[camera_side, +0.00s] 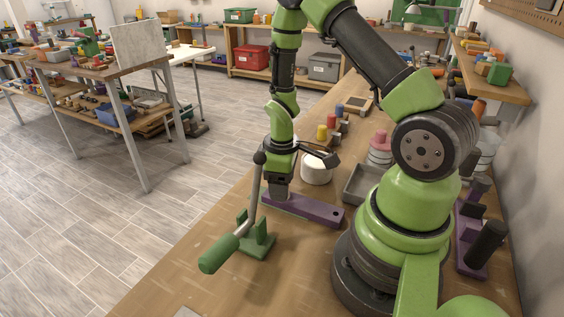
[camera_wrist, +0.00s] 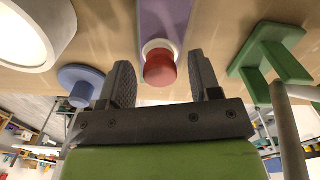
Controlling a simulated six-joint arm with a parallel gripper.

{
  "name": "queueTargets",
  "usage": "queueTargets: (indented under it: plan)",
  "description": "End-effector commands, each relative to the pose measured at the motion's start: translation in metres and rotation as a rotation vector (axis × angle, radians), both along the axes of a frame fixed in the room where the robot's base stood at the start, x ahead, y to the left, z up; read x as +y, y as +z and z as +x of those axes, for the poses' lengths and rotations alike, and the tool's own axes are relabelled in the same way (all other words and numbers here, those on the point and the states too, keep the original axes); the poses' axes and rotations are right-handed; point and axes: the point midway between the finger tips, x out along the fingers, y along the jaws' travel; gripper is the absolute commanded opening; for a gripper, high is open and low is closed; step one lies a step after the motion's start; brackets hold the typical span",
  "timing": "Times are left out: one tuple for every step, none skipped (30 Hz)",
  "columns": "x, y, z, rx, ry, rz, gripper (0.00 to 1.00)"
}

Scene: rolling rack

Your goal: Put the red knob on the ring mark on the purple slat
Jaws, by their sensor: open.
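The purple slat (camera_side: 312,210) lies on the bench under my gripper (camera_side: 277,192) in the side view. In the wrist view the slat (camera_wrist: 165,18) runs up to the top edge. The red knob (camera_wrist: 160,70) stands at the slat's near end, over the pale ring mark (camera_wrist: 158,44). The ring's far edge shows beyond the knob; its near edge is hidden behind the knob. My gripper (camera_wrist: 163,82) is open, with one finger on each side of the knob and a gap on both sides. The knob is not visible in the side view.
A green stand with a lever (camera_side: 252,240) is close in front of the slat. A white round container (camera_side: 317,169) is behind it. A blue knob (camera_wrist: 80,84) is left of my fingers. A grey tray (camera_side: 362,184) is to the right.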

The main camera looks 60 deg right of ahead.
Motion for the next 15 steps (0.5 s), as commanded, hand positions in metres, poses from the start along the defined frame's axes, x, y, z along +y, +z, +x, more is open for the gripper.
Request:
queueTargets:
  plan:
    - [0.000, 0.007, 0.001, -0.005, 0.000, -0.002, 0.58]
    - [0.000, 0.011, 0.001, -0.005, 0.001, -0.002, 0.58]
    - [0.000, 0.018, 0.001, -0.006, 0.001, -0.002, 0.58]
    - [0.000, 0.024, 0.001, -0.007, 0.001, -0.002, 0.58]
    - [0.000, 0.030, 0.001, -0.008, 0.000, -0.002, 0.58]
    - [-0.001, 0.038, 0.002, -0.009, 0.000, -0.003, 0.58]
    - [-0.001, 0.044, 0.002, -0.009, 0.000, -0.003, 0.58]
    - [-0.001, 0.050, 0.001, -0.008, 0.001, -0.003, 0.58]
    - [0.000, 0.058, 0.001, -0.008, 0.000, -0.003, 0.58]
    - [0.000, 0.064, 0.001, -0.009, 0.000, -0.003, 0.58]
    - [0.000, 0.070, 0.001, -0.009, 0.000, -0.003, 0.58]
    - [-0.001, 0.078, 0.001, -0.009, 0.001, -0.003, 0.58]
    - [0.000, 0.083, 0.001, -0.008, 0.000, -0.002, 0.58]
    - [0.000, 0.088, 0.000, -0.007, -0.001, -0.001, 0.58]
    - [0.000, 0.094, 0.001, -0.007, 0.000, -0.002, 0.58]
